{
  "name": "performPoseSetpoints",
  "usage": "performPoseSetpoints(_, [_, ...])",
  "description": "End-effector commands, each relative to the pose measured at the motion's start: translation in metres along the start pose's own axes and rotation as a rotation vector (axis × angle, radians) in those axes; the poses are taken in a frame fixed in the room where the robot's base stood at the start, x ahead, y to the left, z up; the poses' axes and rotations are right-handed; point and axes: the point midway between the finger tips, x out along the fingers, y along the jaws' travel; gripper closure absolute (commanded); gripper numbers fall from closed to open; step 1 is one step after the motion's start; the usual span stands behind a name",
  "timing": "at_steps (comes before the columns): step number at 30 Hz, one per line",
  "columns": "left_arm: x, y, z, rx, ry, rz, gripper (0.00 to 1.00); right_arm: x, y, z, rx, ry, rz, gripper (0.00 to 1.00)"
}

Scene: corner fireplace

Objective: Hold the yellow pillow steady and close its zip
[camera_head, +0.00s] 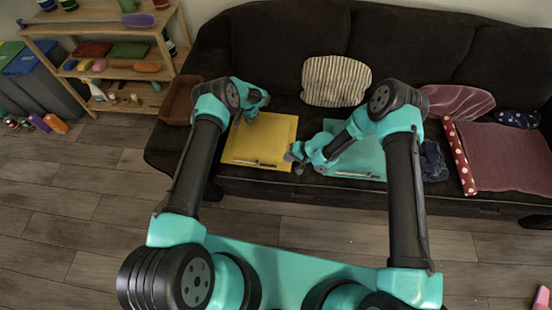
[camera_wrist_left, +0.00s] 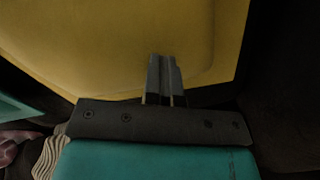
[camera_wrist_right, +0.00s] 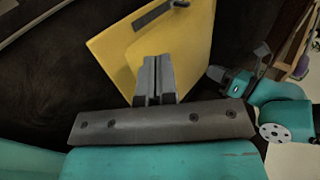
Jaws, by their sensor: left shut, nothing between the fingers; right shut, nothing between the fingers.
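The yellow pillow (camera_head: 262,140) lies flat on the seat of the dark sofa. A grey zip strip (camera_head: 255,163) runs along its front edge in the head view. In the right wrist view the pillow (camera_wrist_right: 185,45) shows beyond the fingers, with the zip strip (camera_wrist_right: 153,14) and a small pull (camera_wrist_right: 180,4) at its end. My left gripper (camera_wrist_left: 166,58) is shut and empty over the pillow (camera_wrist_left: 120,45), near its back left part. My right gripper (camera_wrist_right: 155,60) is shut and empty at the pillow's right front corner. Whether either touches the pillow I cannot tell.
A teal pillow (camera_head: 368,163) with its own zip lies just right of the yellow one, partly under my right arm. A striped cushion (camera_head: 335,80) leans on the sofa back. Wooden shelves (camera_head: 125,62) stand further left.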

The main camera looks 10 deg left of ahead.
Motion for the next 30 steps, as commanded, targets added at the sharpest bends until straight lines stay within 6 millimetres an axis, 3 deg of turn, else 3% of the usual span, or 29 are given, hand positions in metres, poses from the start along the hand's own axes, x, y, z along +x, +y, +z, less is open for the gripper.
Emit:
performPoseSetpoints(19, [0.004,0.002,0.003,0.0,-0.005,0.004,1.0,0.096,0.0,0.001,-0.003,-0.002,0.001,1.0])
performPoseSetpoints(30, [0.004,0.002,0.003,0.0,-0.005,0.004,1.0,0.124,-0.027,0.0,-0.003,0.0,0.002,1.0])
